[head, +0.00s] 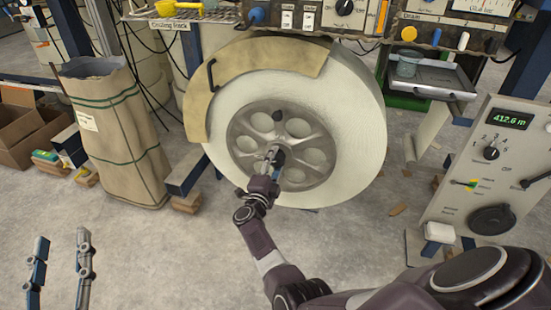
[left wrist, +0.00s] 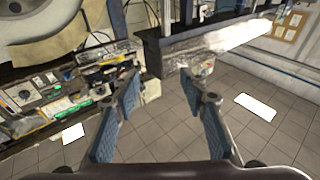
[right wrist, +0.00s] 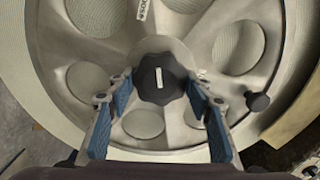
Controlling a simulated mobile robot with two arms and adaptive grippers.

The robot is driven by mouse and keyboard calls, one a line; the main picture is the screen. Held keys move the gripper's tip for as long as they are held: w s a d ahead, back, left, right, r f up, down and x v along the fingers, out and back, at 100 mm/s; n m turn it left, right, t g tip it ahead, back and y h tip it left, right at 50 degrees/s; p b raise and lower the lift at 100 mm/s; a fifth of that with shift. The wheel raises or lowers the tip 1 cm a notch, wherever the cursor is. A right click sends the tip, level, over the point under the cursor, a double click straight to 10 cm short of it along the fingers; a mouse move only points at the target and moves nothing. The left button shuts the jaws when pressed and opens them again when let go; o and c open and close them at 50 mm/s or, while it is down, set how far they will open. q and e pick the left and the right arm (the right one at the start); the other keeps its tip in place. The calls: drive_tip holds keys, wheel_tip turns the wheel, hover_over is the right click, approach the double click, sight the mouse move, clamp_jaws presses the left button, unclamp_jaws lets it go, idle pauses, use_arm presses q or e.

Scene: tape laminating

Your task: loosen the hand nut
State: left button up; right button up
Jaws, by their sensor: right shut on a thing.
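The black lobed hand nut (right wrist: 160,79) sits at the hub of the large spoked reel (head: 285,145), with a white mark on its face. In the head view the nut is mostly hidden by my right gripper (head: 274,155). In the right wrist view my right gripper (right wrist: 158,82) has one blue-padded finger on each side of the nut and is shut on it. My left gripper (head: 60,242) is open and empty at the lower left, above the floor. In the left wrist view its fingers (left wrist: 158,80) stand apart with nothing between them.
A beige guard (head: 258,62) covers the reel's upper left rim. A small black knob (right wrist: 257,101) is on the reel face. A brown sack (head: 118,135) stands left, a control panel (head: 490,170) right. The floor (head: 170,245) in front is clear.

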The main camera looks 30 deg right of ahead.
use_arm(q)
drive_tip(key=shift+w+a+f+g+y+p, duration=0.2)
drive_tip(key=shift+f+g, duration=0.35)
drive_tip(key=shift+f, duration=0.65)
drive_tip(key=shift+s+a+f+g+y+p, duration=0.1)
drive_tip(key=shift+f+g+y, duration=0.35)
drive_tip(key=shift+f, duration=0.75)
use_arm(e)
drive_tip(key=shift+o, duration=0.2)
drive_tip(key=shift+n, duration=1)
drive_tip(key=o, duration=1.2)
drive_tip(key=shift+c, duration=0.2)
use_arm(q)
drive_tip(key=shift+f, duration=0.15)
